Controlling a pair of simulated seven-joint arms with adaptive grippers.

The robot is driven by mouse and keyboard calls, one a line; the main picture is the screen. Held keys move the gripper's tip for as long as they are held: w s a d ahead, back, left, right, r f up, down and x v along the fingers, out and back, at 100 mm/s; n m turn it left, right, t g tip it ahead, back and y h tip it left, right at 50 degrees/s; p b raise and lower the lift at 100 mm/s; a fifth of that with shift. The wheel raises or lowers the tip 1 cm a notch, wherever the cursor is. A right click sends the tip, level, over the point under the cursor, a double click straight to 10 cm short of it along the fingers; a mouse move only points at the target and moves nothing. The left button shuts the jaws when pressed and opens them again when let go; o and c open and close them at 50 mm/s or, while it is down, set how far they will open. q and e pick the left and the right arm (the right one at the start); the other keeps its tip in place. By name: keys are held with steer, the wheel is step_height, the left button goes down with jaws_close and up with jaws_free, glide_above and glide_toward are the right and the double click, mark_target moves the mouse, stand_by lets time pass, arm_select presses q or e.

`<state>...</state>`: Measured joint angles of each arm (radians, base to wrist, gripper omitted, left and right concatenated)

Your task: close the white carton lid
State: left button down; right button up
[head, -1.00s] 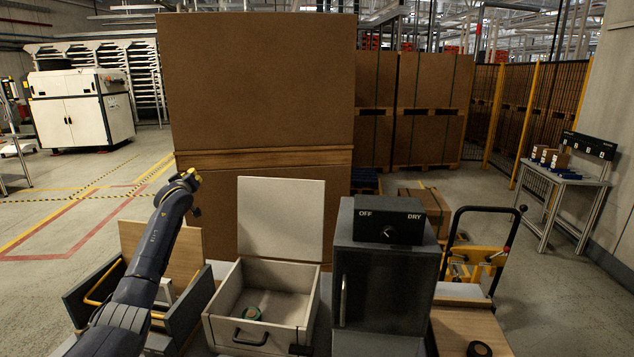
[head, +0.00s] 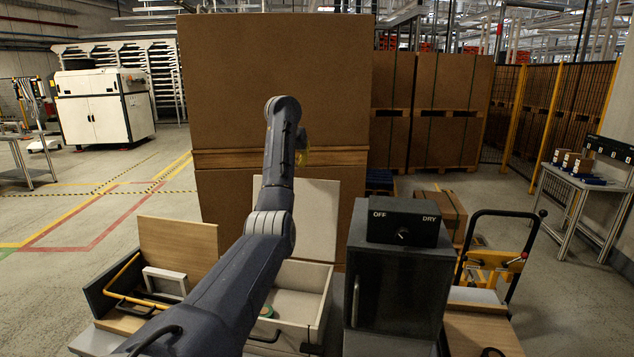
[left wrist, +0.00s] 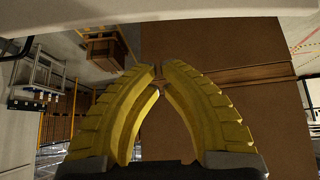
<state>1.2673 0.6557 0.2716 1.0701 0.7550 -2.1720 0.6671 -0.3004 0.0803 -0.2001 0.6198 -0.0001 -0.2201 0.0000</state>
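The white carton (head: 294,326) stands open at the front centre in the head view. Its lid (head: 316,215) stands upright at the back edge. A green roll (head: 267,312) lies inside, partly hidden by my left arm. My left arm crosses in front of the carton's left part. My left gripper (head: 306,157), with yellow fingers, is mostly hidden behind the wrist, above the lid's top edge in the picture. In the left wrist view the gripper (left wrist: 160,70) has its fingertips together with nothing between them. My right gripper is out of view.
A dark cabinet (head: 390,300) with an OFF/DRY box (head: 404,220) stands right of the carton. An open wood-lidded box (head: 178,248) is on the left. Tall brown cartons (head: 275,85) rise behind. A pale surface (left wrist: 130,10) crosses the top of the wrist view; I cannot tell what it is.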

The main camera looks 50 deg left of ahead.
mark_target(302, 180)
arm_select(q)
steer(key=d+x, duration=0.1)
steer(key=x, duration=0.9)
steer(key=shift+m, duration=0.3)
steer(key=shift+s+d+r, duration=0.1)
steer(key=shift+s+d, duration=0.5)
steer(key=shift+s, duration=0.25)
steer(key=shift+s+d, duration=0.65)
steer(key=shift+s, duration=0.25)
